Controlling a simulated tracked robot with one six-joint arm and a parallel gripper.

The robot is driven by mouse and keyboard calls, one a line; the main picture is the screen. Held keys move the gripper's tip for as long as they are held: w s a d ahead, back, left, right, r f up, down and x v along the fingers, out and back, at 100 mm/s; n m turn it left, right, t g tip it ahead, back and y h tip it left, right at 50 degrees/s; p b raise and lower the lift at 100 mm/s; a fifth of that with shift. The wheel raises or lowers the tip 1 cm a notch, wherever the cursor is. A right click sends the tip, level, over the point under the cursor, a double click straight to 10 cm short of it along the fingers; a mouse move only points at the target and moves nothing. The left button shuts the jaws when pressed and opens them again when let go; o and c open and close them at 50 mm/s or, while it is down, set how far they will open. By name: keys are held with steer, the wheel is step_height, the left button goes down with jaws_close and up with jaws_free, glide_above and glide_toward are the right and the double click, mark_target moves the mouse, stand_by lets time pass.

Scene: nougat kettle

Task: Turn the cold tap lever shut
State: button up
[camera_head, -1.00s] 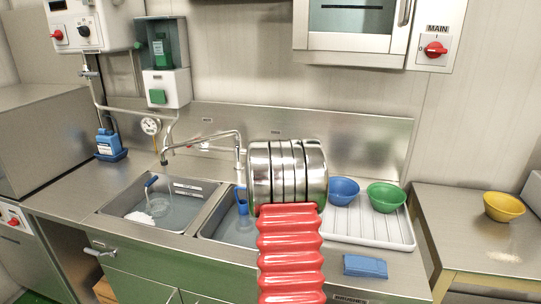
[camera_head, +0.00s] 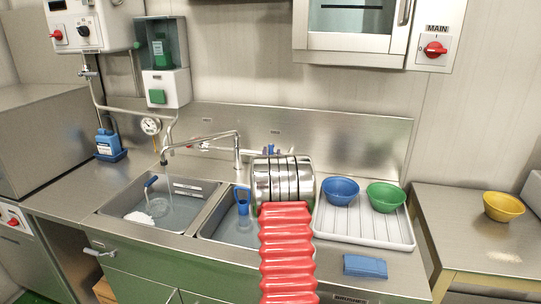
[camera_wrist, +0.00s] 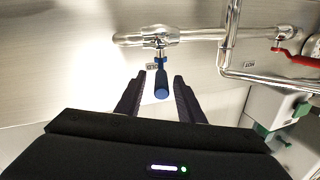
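The cold tap lever, a blue handle (camera_wrist: 161,85) under a steel pipe fitting, points toward me in the wrist view. A COLD label behind it is partly hidden. My gripper (camera_wrist: 159,80) is open; its dark fingertips stand on either side of the blue handle with gaps visible. I cannot tell how deep the handle sits between them. In the head view a blue bit of the lever (camera_head: 270,149) shows above my arm, which hides my gripper. The tap spout (camera_head: 202,140) reaches over the left basin, with a thin water stream below it.
A red lever (camera_wrist: 303,60) by a HOT label and a bent pipe (camera_wrist: 226,50) lie to the right in the wrist view. Blue (camera_head: 341,191) and green (camera_head: 386,197) bowls stand on the white drainer (camera_head: 350,230) right of my arm.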

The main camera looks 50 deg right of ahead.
steer(key=shift+w+d, duration=0.1)
steer(key=shift+d, duration=0.1)
steer(key=shift+c, duration=0.5)
jaws_close()
